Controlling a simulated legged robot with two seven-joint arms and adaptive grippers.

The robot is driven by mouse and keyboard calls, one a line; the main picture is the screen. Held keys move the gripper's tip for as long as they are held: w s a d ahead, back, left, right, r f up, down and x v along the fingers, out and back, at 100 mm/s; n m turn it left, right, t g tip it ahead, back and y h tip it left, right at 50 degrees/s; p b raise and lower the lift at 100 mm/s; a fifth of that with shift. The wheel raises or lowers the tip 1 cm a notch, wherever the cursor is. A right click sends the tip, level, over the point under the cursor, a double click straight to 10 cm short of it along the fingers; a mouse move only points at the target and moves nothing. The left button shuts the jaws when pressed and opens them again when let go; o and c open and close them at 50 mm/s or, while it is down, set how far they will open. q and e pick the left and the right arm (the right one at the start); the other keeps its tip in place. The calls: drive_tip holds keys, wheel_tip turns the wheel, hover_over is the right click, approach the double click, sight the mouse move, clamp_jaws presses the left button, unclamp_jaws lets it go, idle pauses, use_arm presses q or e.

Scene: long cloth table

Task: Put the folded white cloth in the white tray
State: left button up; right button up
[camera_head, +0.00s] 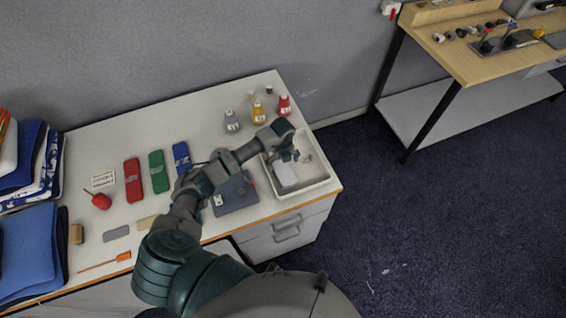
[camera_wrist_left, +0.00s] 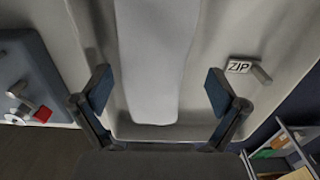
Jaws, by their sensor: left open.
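The white tray (camera_head: 306,187) stands at the right end of the table. The folded white cloth (camera_head: 285,175) lies inside it as a pale oblong, toward the tray's left side. My left gripper (camera_head: 286,156) is over the tray, at the far end of the cloth. In the left wrist view the gripper (camera_wrist_left: 158,86) is open, with one finger on each side of the cloth (camera_wrist_left: 152,62) and a gap to both. The fingers hold nothing. The tray's wall (camera_wrist_left: 170,133) shows beyond the cloth. My right gripper is in neither view.
A small item with a ZIP label (camera_wrist_left: 240,67) lies in the tray beside the cloth. A grey-blue board (camera_head: 234,193) lies left of the tray. Grey (camera_head: 232,122), yellow (camera_head: 259,112) and red (camera_head: 284,106) bottles stand behind. Blue folded cloths (camera_head: 30,250) lie far left.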

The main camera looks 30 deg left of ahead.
sight(281, 164)
use_arm(q)
wheel_tip(281, 164, up, 12)
drive_tip(key=shift+a+b, duration=0.15)
drive_tip(key=shift+b, duration=0.15)
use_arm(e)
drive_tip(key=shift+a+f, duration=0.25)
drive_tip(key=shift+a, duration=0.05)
use_arm(q)
drive_tip(key=shift+a+f, duration=0.1)
drive_tip(key=shift+f, duration=0.05)
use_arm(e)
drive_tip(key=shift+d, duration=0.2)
